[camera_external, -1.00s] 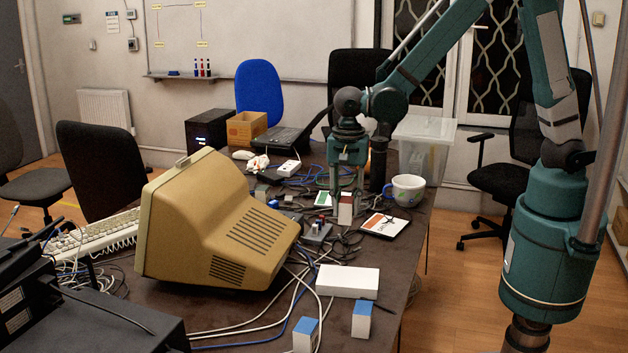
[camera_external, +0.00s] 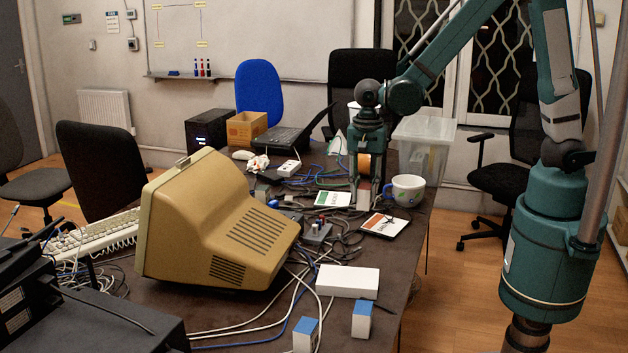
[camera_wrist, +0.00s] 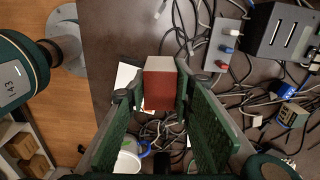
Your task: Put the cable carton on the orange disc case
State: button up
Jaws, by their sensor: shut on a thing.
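My gripper (camera_external: 366,181) is shut on the cable carton (camera_external: 364,194), a small box with red and whitish faces, and holds it upright beneath the fingers. In the wrist view the carton (camera_wrist: 160,88) sits between the two green fingers, red face toward the camera. The orange disc case (camera_external: 386,225), flat with a white and orange label, lies on the table in front and a little right of the carton. In the wrist view part of a white case (camera_wrist: 126,75) shows left of the carton, partly hidden by a finger.
A white mug (camera_external: 408,189) stands close to the right of my gripper. A green-labelled case (camera_external: 333,198) lies to the left. Cables and a small grey switch box (camera_external: 316,233) lie nearby. A beige monitor (camera_external: 215,225) fills the left. Two blue-topped boxes (camera_external: 361,319) stand in front.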

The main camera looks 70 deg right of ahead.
send_over(387, 228)
jog(key=shift+s+r+m, duration=0.1)
jog(key=shift+r+m, duration=0.15)
jog(key=shift+m, duration=0.05)
jog(key=shift+f, duration=0.1)
jog(key=shift+f+b, duration=0.6)
jog(key=shift+f, duration=2.25)
jog(key=shift+f, duration=0.1)
jog(key=shift+f+b, duration=0.5)
jog(key=shift+f, duration=1.45)
jog(key=shift+f, duration=0.2)
jog(key=o, duration=1)
jog(key=shift+c, duration=0.2)
jog(key=shift+r, duration=0.25)
